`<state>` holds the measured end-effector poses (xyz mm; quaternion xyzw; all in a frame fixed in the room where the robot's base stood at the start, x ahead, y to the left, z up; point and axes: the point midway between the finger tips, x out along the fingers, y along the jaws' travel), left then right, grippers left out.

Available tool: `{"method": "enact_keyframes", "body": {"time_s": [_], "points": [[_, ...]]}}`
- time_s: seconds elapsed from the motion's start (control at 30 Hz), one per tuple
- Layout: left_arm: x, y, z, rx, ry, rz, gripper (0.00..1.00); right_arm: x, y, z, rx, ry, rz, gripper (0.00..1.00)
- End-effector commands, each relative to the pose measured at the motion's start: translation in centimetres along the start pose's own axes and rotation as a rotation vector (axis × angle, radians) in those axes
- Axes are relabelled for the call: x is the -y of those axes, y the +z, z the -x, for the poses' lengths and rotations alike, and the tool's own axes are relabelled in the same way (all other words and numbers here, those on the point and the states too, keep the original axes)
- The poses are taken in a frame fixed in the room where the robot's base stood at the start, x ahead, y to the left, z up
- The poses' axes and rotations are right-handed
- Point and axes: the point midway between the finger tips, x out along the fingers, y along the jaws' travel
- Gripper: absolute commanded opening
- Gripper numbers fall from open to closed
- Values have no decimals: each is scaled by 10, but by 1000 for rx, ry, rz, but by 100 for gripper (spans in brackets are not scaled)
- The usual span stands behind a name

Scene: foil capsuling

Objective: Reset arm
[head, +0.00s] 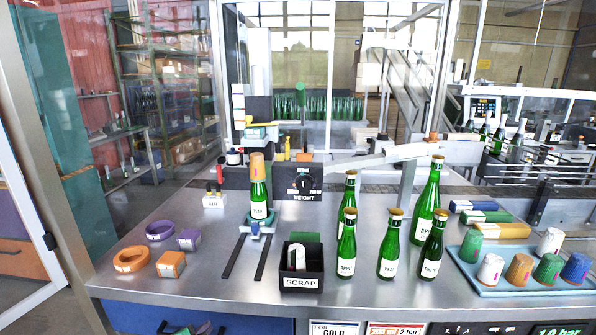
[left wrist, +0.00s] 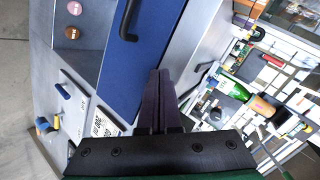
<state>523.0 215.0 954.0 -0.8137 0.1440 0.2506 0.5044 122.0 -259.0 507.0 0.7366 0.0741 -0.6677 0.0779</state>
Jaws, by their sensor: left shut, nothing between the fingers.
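My left gripper (left wrist: 160,75) shows in the left wrist view with its two dark fingers together and nothing between them. It points toward the blue drawer front (left wrist: 137,75) with a black handle (left wrist: 130,20). In the head view only a small part of what seems to be this gripper shows at the bottom edge, below the bench. My right gripper is in neither view. A green bottle with an orange capsule (head: 257,168) stands upright on the small holder of the capsuling station (head: 255,228). Its label is too small to read surely.
A black SCRAP bin (head: 301,283) stands at the bench front. Several green bottles (head: 389,248) stand right of it. A light blue tray (head: 472,285) holds several coloured capsules. Orange and purple rings (head: 131,259) lie at left. The bench front left (head: 200,285) is clear.

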Motion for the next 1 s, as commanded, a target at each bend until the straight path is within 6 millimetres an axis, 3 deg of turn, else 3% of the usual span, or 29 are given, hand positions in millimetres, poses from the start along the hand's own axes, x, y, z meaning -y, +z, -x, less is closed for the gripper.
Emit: {"method": "enact_keyframes", "body": {"time_s": [0.37,0.7,1.0], "points": [[-89,56,63,259,272,526,0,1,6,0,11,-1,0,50],[-155,96,142,559,456,917,0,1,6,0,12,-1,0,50],[-221,126,78,585,479,889,0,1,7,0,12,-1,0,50]]}}
